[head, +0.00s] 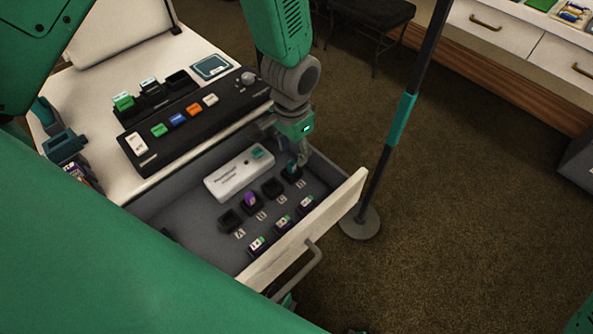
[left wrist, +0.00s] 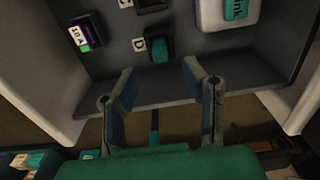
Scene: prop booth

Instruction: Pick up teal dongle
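The teal dongle (head: 291,170) stands in a dark slot beside the label D in the open drawer (head: 190,225). In the left wrist view, the teal dongle (left wrist: 159,49) shows from above, between and just beyond the fingertips. My left gripper (head: 301,156) reaches down over the drawer close to the dongle. In the left wrist view, the left gripper (left wrist: 158,68) has its two fingers apart with nothing between them. I cannot tell whether a finger touches the dongle. My right gripper is not seen.
A white box (head: 236,175) with a teal patch lies in the drawer. A purple dongle (head: 250,200) sits in another slot, and several purple tagged pieces (head: 283,222) lie near the drawer front (head: 320,225). A black button panel (head: 190,122) is on the desk. A pole (head: 385,165) stands right of the drawer.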

